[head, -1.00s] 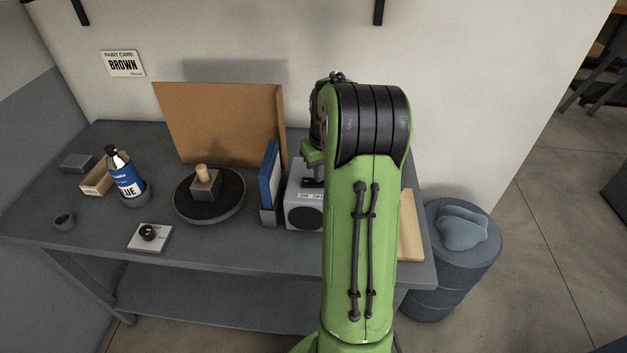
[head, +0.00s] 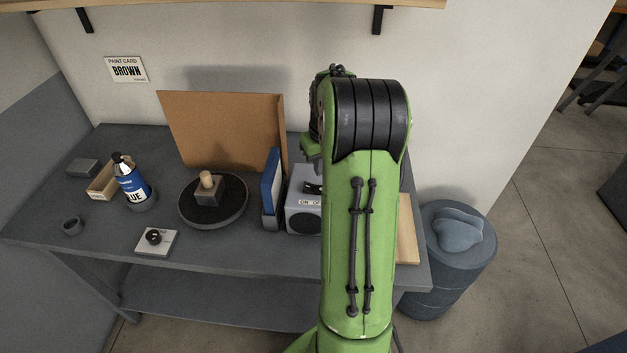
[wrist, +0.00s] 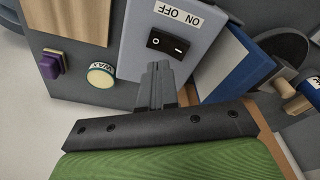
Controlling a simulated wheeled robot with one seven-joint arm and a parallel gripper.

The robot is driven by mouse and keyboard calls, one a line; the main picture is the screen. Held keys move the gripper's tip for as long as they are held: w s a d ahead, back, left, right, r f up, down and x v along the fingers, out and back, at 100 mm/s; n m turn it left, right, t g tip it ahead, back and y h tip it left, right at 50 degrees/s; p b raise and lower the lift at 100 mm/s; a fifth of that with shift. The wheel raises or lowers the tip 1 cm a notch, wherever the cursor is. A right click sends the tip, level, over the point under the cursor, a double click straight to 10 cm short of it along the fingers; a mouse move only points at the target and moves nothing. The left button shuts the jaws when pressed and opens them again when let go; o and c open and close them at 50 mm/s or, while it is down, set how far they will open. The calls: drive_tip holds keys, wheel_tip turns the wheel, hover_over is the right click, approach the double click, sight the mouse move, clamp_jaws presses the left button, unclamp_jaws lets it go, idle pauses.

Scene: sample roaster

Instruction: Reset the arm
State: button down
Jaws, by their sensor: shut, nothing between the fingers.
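My green arm (head: 362,220) rises in front of the table in the head view, and its far end is mostly hidden behind its black joint. In the wrist view my gripper (wrist: 158,68) is shut with nothing in it. Its fingertips appear just beside the black rocker switch (wrist: 168,44) on the grey ON/OFF box (wrist: 205,30); I cannot tell whether they touch it. The box (head: 303,222) also shows in the head view, partly hidden by my arm.
A blue binder (head: 271,182) stands left of the box. A round turntable (head: 213,218), a blue spray can (head: 131,181) and a brown board (head: 222,130) are on the table (head: 90,228). A drum (head: 462,262) stands right of it. A shelf (head: 230,4) hangs above.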

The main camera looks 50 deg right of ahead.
drive_tip(key=shift+r+p, duration=0.5)
drive_tip(key=shift+r, duration=0.4)
drive_tip(key=s+a+r+n+t, duration=0.1)
drive_tip(key=a+r, duration=0.4)
drive_tip(key=a, duration=0.2)
drive_tip(key=s+a+r+n, duration=0.1)
drive_tip(key=a+r, duration=0.3)
drive_tip(key=a, duration=0.4)
drive_tip(key=s+a+r+n+t, duration=0.1)
drive_tip(key=s+a+n+t, duration=0.1)
drive_tip(key=s+a, duration=1.2)
drive_tip(key=shift+s+a+t+y, duration=0.25)
drive_tip(key=shift+s+t+y, duration=0.05)
drive_tip(key=shift+s+t, duration=0.2)
